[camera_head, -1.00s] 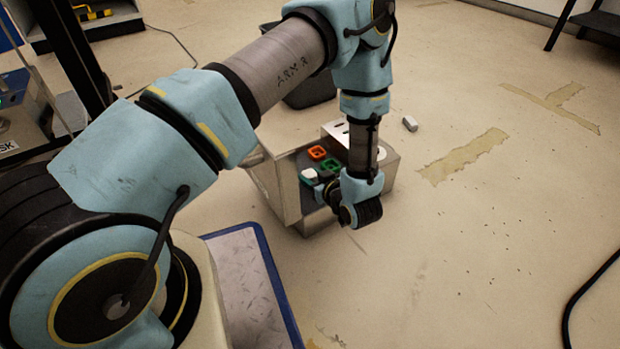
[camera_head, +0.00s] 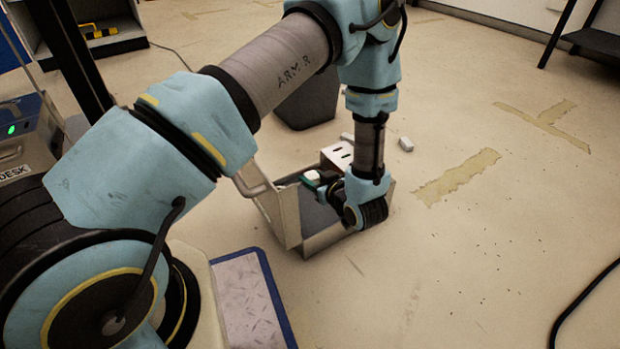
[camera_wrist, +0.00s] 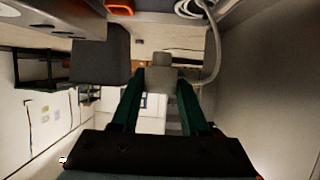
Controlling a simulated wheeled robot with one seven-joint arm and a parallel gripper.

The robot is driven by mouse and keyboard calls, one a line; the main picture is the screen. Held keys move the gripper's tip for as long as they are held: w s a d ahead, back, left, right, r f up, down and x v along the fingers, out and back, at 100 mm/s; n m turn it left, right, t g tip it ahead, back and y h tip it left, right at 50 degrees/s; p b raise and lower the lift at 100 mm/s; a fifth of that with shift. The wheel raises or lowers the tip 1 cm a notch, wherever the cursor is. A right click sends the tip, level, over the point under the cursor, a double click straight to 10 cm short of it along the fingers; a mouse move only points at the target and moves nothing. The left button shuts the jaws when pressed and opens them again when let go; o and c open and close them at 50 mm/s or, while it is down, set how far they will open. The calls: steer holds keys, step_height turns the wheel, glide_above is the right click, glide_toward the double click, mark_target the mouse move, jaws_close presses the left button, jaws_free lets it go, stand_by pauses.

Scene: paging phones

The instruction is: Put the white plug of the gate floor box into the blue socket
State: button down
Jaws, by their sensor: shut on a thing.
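My gripper (camera_head: 311,183) is shut on the white plug (camera_head: 313,177), a small pale block at the fingertips, over the open floor box (camera_head: 290,217). In the wrist view, the dark green fingers of my gripper (camera_wrist: 160,88) close on the plug (camera_wrist: 160,74), which looks grey in shadow there. A white cord (camera_wrist: 213,60) loops at the upper right. An orange socket (camera_wrist: 120,5) shows at the top edge of the wrist view. I cannot make out the blue socket in either current view; my wrist and the plug cover part of the box.
The box's raised lid (camera_head: 276,208) stands at its left side. A dark bin (camera_head: 306,108) is behind the box. A small white block (camera_head: 406,144) lies on the floor to the right. The floor on the right is mostly clear, with tape patches (camera_head: 456,175).

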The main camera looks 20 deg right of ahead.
steer(key=s+d, duration=0.2)
steer(key=d, duration=0.7)
steer(key=shift+d, duration=0.25)
steer(key=shift+s, duration=0.1)
steer(key=shift+f+b, duration=2)
steer(key=shift+f, duration=2.3)
steer(key=shift+f, duration=0.35)
steer(key=shift+c, duration=1.7)
jaws_free()
steer(key=shift+s, duration=0.1)
steer(key=p+v, duration=0.4)
steer(key=v, duration=0.6)
steer(key=shift+s+p, duration=0.25)
steer(key=shift+p, duration=0.1)
